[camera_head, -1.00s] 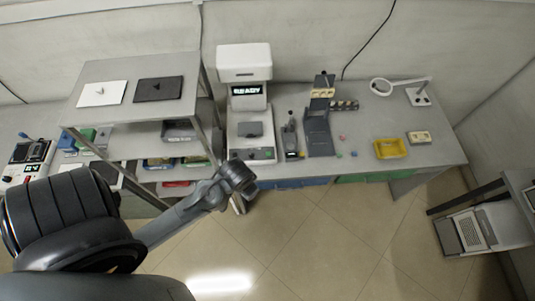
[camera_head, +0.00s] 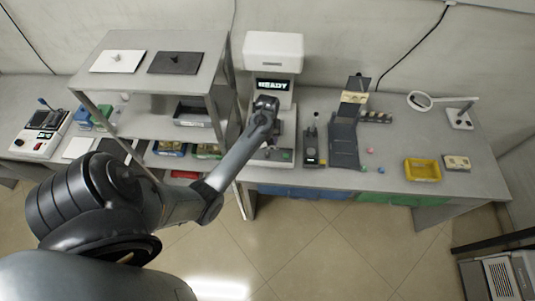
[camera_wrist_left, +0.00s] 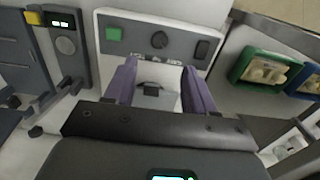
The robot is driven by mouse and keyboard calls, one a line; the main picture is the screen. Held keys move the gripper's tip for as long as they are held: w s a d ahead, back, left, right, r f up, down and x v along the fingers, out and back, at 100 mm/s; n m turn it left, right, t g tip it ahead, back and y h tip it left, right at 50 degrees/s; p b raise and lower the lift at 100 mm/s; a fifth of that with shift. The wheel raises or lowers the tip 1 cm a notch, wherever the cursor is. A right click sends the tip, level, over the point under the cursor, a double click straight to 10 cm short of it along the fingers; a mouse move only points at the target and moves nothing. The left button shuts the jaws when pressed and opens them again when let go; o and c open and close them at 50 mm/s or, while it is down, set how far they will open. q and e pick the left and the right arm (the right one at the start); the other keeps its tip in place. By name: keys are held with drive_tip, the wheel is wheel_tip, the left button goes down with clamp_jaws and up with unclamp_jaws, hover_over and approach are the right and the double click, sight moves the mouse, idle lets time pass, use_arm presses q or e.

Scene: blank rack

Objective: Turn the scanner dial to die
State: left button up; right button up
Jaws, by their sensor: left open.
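The white scanner (camera_head: 273,52) stands on the bench, its display (camera_head: 272,85) reading READY. In the left wrist view its front panel (camera_wrist_left: 134,41) holds a green button (camera_wrist_left: 113,34), a round black dial (camera_wrist_left: 159,40) and a dark switch (camera_wrist_left: 202,49). The dial's markings and pointer are too small to read. My left gripper (camera_head: 265,106) is over the scanner base, below the display. In the left wrist view the left gripper (camera_wrist_left: 156,74) is open, its purple fingers apart with a small dark part between them. The fingers are apart from the dial. My right gripper is out of view.
A shelf unit (camera_head: 205,80) stands close on the left. A dark grey device (camera_head: 311,147), a dark stand (camera_head: 344,143), a yellow tray (camera_head: 422,169) and a ring lamp (camera_head: 420,101) are on the right. Blue and green bins (camera_wrist_left: 262,71) show in the wrist view.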

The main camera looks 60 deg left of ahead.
sight(267, 154)
use_arm(q)
wheel_tip(267, 154, down, 10)
drive_tip(key=shift+d+r+b, duration=0.1)
drive_tip(key=shift+b, duration=0.25)
clamp_jaws()
drive_tip(key=shift+r+m+p, duration=0.2)
drive_tip(key=shift+m+p, duration=1.65)
drive_tip(key=shift+m, duration=0.35)
drive_tip(key=m+p, duration=0.1)
drive_tip(key=m, duration=0.2)
drive_tip(key=shift+f, duration=0.1)
drive_tip(key=shift+m+p, duration=0.55)
drive_tip(key=shift+m, duration=0.15)
drive_tip(key=shift+f, duration=0.1)
